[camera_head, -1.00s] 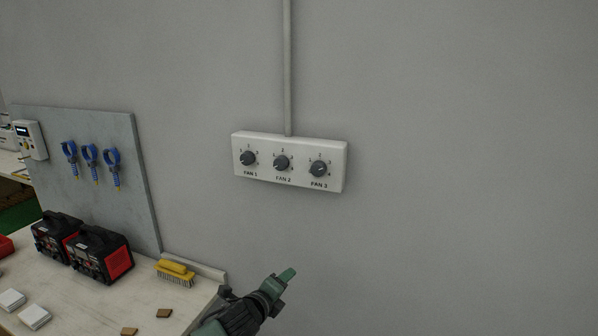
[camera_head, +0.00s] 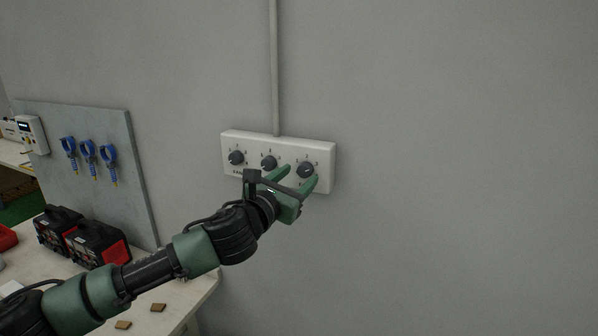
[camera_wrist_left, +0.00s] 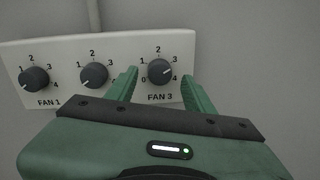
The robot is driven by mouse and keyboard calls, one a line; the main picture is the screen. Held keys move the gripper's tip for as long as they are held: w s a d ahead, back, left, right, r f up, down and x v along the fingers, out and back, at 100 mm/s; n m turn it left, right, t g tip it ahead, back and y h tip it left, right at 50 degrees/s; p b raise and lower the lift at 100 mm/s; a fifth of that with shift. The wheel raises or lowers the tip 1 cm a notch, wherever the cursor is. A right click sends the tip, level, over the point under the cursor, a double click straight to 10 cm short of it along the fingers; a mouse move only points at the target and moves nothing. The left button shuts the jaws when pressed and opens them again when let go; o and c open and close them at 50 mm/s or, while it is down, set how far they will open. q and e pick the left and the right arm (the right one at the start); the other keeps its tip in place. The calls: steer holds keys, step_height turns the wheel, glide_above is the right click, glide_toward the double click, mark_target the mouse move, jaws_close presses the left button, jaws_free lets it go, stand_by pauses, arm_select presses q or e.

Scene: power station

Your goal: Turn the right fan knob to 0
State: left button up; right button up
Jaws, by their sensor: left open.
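The right fan knob, FAN 3 (camera_head: 305,169), is a dark round knob at the right end of a white control box (camera_head: 326,150) on the wall. In the left wrist view the FAN 3 knob (camera_wrist_left: 159,71) shows between my fingers, with numbers 0 to 4 around it; its light pointer mark seems to lie toward the right. My left gripper (camera_head: 295,177) is open, with its green fingers apart just below the knob in the head view. In the left wrist view the left gripper (camera_wrist_left: 162,92) has a finger on each side of the knob; I cannot tell whether they touch it. My right gripper is not in view.
The FAN 1 knob (camera_head: 236,158) and the middle knob (camera_head: 269,163) sit left of FAN 3, the middle one close to my left finger. A conduit (camera_head: 274,70) runs up the wall. A workbench (camera_head: 190,300) with black-and-red devices (camera_head: 96,244) stands lower left. The wall at right is clear.

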arm_select(q)
steer(key=shift+w+d, duration=0.3)
steer(key=shift+w, duration=0.4)
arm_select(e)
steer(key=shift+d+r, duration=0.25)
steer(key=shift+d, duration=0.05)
arm_select(q)
jaws_close()
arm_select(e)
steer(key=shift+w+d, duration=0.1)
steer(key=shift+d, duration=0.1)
